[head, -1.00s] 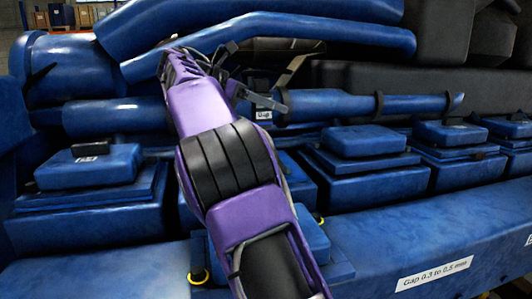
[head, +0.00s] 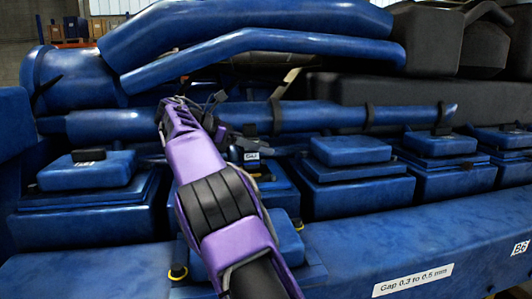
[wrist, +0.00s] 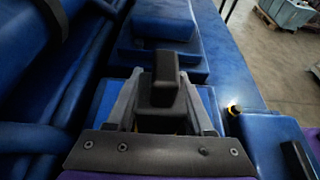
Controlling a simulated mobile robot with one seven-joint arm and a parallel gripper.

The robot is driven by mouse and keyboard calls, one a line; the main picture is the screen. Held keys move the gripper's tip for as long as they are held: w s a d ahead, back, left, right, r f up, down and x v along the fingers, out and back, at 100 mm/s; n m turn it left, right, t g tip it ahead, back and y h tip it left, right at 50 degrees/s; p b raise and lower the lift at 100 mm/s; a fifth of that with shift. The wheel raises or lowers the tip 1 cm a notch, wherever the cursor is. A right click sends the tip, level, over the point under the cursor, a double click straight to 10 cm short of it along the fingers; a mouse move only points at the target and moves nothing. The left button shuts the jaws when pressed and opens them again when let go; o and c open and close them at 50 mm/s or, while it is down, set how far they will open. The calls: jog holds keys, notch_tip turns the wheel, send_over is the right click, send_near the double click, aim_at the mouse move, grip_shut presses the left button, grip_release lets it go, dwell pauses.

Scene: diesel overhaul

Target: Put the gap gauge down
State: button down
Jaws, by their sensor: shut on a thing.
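In the wrist view, my gripper (wrist: 163,108) is shut on a dark block, which I take to be the gap gauge (wrist: 165,78). The gauge stands up between the two grey fingers, above a blue cover; I cannot tell whether its lower end touches anything. In the head view, my gripper (head: 238,138) is small and partly hidden by my purple arm, near the blue box covers, with a small white tag (head: 251,156) close below it. The gauge cannot be made out clearly there.
Blue box covers stand in a row, one at left (head: 88,172) with a black piece on top and one at right (head: 350,152). Thick blue pipes (head: 260,60) run above.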

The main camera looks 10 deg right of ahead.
jog(key=shift+s+d+f, duration=0.1)
jog(key=shift+d+f, duration=0.05)
jog(key=shift+f, duration=0.5)
jog(key=shift+f, duration=0.2)
jog(key=shift+c, duration=1.4)
grip_release()
